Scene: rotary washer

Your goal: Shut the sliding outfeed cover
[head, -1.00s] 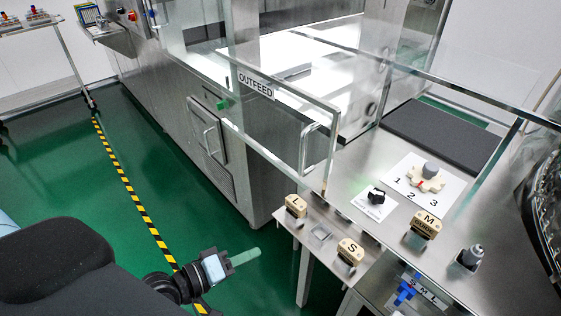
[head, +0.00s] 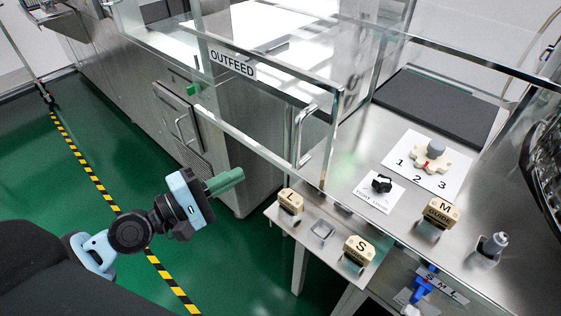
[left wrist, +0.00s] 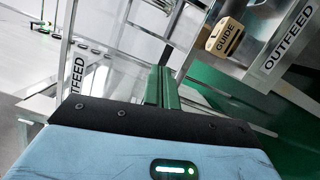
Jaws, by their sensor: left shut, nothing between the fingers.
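The outfeed cover (head: 262,103) is a clear framed panel with an OUTFEED label (head: 233,63) on its upper edge and a metal bar handle (head: 301,135) near its right end. It stands along the front of the machine's outfeed. My left gripper (head: 226,181) is over the green floor, left of and below the handle, apart from the cover. Its green fingers are together and empty. In the left wrist view its fingers (left wrist: 161,88) point up the picture, with OUTFEED labels on both sides. My right gripper is not in view.
A small shelf (head: 331,220) with blocks L (head: 291,200) and S (head: 359,249) juts out to the right of my gripper. Block M (head: 440,212), a black knob (head: 381,184) and a star-wheel card (head: 427,160) sit on the steel deck. The floor at left is clear.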

